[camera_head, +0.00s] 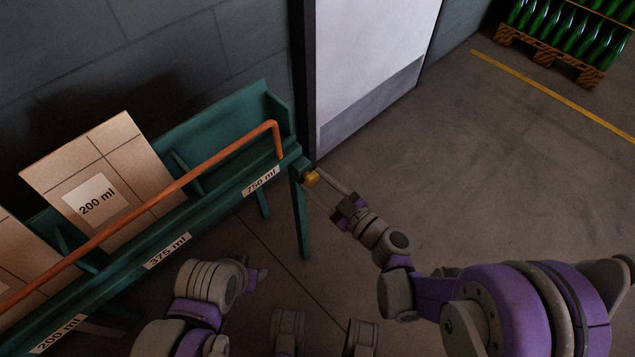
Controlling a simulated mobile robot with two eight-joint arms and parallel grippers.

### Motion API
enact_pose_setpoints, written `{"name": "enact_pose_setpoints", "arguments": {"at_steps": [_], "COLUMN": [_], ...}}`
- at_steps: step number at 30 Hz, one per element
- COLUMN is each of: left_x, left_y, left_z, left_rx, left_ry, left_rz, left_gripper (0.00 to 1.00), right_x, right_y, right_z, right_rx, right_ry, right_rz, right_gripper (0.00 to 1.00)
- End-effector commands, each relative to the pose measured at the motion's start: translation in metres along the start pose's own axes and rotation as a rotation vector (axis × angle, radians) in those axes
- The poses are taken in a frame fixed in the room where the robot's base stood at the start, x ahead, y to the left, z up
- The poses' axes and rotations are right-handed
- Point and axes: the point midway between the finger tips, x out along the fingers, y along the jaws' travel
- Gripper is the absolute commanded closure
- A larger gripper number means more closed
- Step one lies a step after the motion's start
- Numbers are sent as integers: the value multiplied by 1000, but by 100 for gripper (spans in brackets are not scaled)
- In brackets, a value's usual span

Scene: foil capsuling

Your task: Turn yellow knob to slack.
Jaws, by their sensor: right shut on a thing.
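The yellow knob (311,178) sits on the right end of the green rack, just below the end of the orange rail. My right gripper (318,182) reaches it from the lower right and is shut on it, with the fingers on either side. The knob is small here, and I cannot tell which way it is turned. My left arm is at the lower left, in front of the rack. A small part of my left gripper (262,275) shows there, apart from the rack, and its jaws cannot be made out.
The green rack (225,195) carries size labels and an orange rail (195,175). A carton marked 200 ml (130,150) leans in it. A white door (370,60) stands behind. A pallet (550,57) of green bottles is at the top right. The floor to the right is clear.

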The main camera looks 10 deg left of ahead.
Motion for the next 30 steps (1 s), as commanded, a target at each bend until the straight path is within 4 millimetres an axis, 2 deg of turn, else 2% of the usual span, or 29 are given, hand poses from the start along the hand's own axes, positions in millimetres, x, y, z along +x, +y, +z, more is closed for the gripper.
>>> {"name": "enact_pose_setpoints", "arguments": {"at_steps": [1,2,6,7,15,19,30], "left_x": [0,0,0,0,0,-1,-8], "left_y": [0,0,0,0,0,0,0], "left_z": [0,0,0,0,0,0,-2], "left_rx": [0,0,0,0,0,0,0], "left_ry": [0,0,0,0,0,0,-1], "left_rz": [0,0,0,0,0,0,0], "left_gripper": [50,50,50,50,50,50,50], "right_x": [0,0,0,0,0,-10,-81], "right_y": [1,1,0,0,0,1,2], "right_z": [0,0,0,0,0,0,0], "right_rx": [2,2,1,1,1,0,-1], "right_ry": [2,2,1,1,0,-1,-2], "right_rz": [2,2,1,1,1,2,5], "right_gripper": [100,49,23,20,20,20,20]}}
